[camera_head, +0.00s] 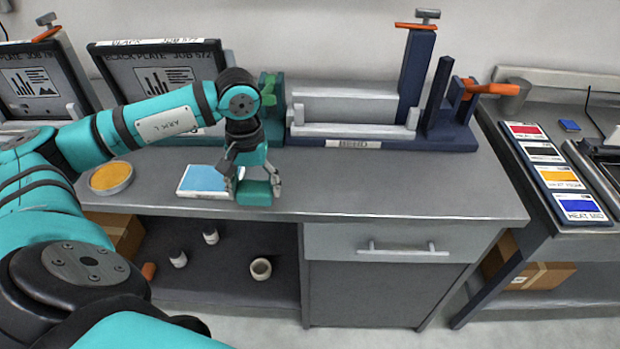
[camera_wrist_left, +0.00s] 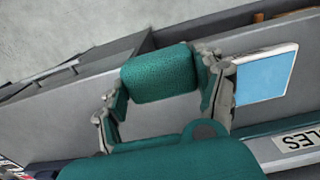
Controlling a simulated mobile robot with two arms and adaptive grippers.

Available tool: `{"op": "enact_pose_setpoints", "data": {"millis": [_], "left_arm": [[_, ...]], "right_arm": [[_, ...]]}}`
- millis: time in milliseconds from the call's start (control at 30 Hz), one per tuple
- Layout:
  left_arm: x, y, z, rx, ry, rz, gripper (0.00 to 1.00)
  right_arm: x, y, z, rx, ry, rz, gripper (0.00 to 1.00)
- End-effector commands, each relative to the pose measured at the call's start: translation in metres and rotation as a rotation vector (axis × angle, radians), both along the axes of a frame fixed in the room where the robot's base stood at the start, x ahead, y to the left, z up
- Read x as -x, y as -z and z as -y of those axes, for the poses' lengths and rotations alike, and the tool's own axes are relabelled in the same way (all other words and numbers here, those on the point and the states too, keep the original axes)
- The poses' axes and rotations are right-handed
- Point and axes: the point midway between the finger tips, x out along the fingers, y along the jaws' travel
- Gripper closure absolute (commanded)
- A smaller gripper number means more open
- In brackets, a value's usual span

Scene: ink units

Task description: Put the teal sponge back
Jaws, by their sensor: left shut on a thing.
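The teal sponge (camera_head: 255,193) is a dark teal block near the front edge of the grey bench top. My left gripper (camera_head: 253,180) points down over it and is shut on it. In the left wrist view the sponge (camera_wrist_left: 160,75) sits between both fingers of my left gripper (camera_wrist_left: 165,90). Whether it touches the bench is hard to tell. A white-rimmed tray with a light blue surface (camera_head: 205,179) lies just left of the gripper; it also shows in the left wrist view (camera_wrist_left: 266,76). My right gripper is in neither view.
A round tin with orange content (camera_head: 111,177) stands at the left of the bench. A grey and navy fixture (camera_head: 345,105) stands at the back. The bench right of the sponge (camera_head: 400,180) is clear. Below are a drawer (camera_head: 400,243) and an open shelf with small jars (camera_head: 178,258).

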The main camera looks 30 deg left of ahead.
Motion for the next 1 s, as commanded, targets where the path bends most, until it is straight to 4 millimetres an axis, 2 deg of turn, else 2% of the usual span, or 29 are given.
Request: {"op": "enact_pose_setpoints", "data": {"millis": [33,300,500,700,900,1000], "left_arm": [[-0.013,-0.004,0.008,0.010,0.003,0.003,0.56],[-0.080,0.002,0.037,0.008,0.002,0.001,0.56],[-0.116,0.008,0.050,0.004,0.000,0.000,0.56],[-0.125,0.015,0.054,0.002,0.001,-0.001,0.56],[-0.124,0.040,0.054,0.003,0.001,-0.005,0.56],[-0.124,0.047,0.053,0.002,0.002,-0.001,0.56]], "right_arm": [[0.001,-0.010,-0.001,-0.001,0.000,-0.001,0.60],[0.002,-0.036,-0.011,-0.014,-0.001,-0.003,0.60],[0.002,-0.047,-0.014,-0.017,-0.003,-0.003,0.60],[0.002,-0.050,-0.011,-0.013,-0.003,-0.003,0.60],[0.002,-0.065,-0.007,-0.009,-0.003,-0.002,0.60],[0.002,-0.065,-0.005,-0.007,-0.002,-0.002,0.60]]}}
